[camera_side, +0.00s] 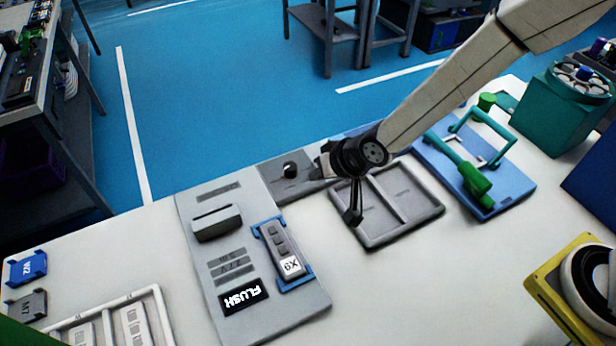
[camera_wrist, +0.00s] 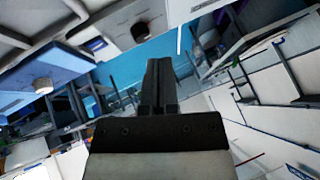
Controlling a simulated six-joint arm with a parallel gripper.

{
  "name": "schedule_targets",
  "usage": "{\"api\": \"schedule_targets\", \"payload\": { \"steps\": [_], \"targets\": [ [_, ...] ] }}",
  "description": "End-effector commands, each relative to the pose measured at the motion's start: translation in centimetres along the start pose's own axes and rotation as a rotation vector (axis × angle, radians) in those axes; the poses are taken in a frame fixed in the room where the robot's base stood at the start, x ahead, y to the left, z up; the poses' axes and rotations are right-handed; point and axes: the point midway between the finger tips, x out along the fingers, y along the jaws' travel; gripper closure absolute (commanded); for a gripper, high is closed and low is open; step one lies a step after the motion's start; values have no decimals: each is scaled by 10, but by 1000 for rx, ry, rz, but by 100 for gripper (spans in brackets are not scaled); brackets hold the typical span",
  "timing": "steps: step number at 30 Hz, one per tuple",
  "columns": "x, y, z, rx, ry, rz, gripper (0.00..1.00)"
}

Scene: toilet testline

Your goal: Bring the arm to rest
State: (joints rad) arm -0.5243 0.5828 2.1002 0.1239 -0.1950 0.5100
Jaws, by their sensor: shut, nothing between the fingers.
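My gripper (camera_side: 353,214) hangs from the dark wrist joint at the end of my pale arm, which reaches in from the upper right. It is above the left part of a grey two-compartment tray (camera_side: 427,213) on the white table. Its dark fingers are shut with nothing between them. In the wrist view, the gripper (camera_wrist: 158,64) shows as closed dark fingers pointing up, with the room tilted behind them.
A grey panel (camera_side: 205,260) with a remote in a blue holder (camera_side: 308,276) lies left of the tray. A blue board (camera_side: 512,190) with green handles, a teal box (camera_side: 565,110) and a yellow fixture (camera_side: 545,285) stand to the right. Bare table lies in front.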

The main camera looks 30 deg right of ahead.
Motion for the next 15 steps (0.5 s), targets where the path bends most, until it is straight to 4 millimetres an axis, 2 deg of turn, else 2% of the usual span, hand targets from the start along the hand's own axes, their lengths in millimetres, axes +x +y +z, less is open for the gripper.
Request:
{"api": "schedule_targets", "payload": {
  "steps": [1,6,11,15],
  "targets": [
    [-14,18,-8,-6,-9,30,100],
    [-57,73,-15,-51,-69,123,100],
    [-99,121,-9,-87,-137,199,100],
    [-136,158,4,-112,-205,255,100]
  ]
}}
